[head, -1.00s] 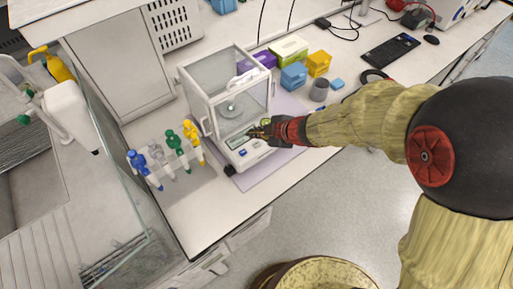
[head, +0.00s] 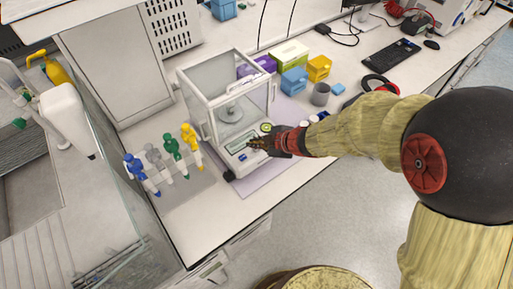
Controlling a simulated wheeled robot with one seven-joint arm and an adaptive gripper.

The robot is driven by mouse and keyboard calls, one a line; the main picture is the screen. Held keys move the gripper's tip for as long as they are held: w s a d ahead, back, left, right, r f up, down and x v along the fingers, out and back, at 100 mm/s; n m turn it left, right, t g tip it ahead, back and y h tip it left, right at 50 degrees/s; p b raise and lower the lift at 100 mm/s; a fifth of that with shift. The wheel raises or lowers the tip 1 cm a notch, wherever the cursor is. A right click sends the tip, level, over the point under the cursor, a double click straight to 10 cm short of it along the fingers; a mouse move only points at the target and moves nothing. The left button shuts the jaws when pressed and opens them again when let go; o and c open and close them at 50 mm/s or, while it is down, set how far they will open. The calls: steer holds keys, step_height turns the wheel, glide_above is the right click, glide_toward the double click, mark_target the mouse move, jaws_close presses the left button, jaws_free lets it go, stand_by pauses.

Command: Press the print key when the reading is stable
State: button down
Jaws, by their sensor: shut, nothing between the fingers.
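An analytical balance (head: 192,108) with a clear glass draft shield stands on the bench on a pale lilac mat (head: 232,188). Its round weighing pan (head: 231,114) shows through the glass. The front panel has a greenish display (head: 236,146) and several keys, one of them blue (head: 243,157). The reading on the display is too small to make out. My gripper (head: 252,143) is shut and empty, its tips over or against the right part of the front panel. It hides part of the keys, and I cannot tell whether it touches one.
A rack of blue, grey, green and yellow pipettes (head: 171,145) stands left of the balance. Blue (head: 294,80) and yellow (head: 319,68) boxes and a grey cup (head: 320,94) stand to its right. A keyboard (head: 390,53) lies farther back. The bench front is clear.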

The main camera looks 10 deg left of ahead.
mark_target(256, 150)
steer(key=shift+f, duration=0.1)
stand_by(0.7)
steer(key=shift+f, duration=0.3)
steer(key=shift+f+b, duration=0.35)
steer(key=shift+f, duration=0.1)
stand_by(0.7)
steer(key=shift+r, duration=0.2)
steer(key=shift+r+p, duration=0.7)
steer(key=shift+p, duration=0.35)
step_height(256, 150, up, 5)
steer(key=p, duration=0.5)
steer(key=shift+p, duration=0.3)
stand_by(0.4)
